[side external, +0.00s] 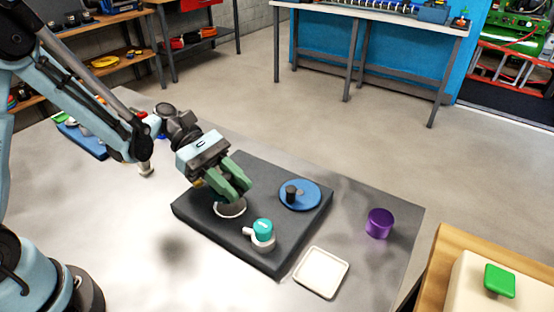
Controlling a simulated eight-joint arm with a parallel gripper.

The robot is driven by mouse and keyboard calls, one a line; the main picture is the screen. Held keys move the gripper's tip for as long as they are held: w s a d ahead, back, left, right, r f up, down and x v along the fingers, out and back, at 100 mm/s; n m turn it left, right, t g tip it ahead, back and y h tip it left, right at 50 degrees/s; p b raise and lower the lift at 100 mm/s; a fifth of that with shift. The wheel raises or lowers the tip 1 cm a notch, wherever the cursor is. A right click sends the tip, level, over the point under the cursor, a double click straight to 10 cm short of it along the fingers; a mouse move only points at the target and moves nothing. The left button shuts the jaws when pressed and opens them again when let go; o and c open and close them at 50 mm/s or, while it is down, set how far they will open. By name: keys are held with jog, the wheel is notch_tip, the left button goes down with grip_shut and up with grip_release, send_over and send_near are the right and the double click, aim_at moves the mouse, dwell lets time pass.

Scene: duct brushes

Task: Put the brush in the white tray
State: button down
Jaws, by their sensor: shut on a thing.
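My gripper (233,192), with green fingers, points down over the left part of the dark grey mat. It is shut on a round, pale-rimmed thing (230,209), which may be the brush; the fingers hide its upper part. I cannot tell whether it touches the mat. The white tray (321,272) is a shallow, rounded square, empty, on the table just off the mat's front right corner. It lies to the right of and nearer than my gripper, apart from it.
The dark mat (208,217) also holds a teal-topped white thing (262,234), between my gripper and the tray, and a blue disc with a black knob (299,194). A purple cylinder (379,223) stands to the right. A blue tray (88,140) with items lies at far left.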

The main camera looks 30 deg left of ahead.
jog(key=shift+f, duration=1.75)
jog(key=shift+f, duration=0.1)
jog(key=c, duration=0.9)
grip_release()
jog(key=shift+f, duration=0.1)
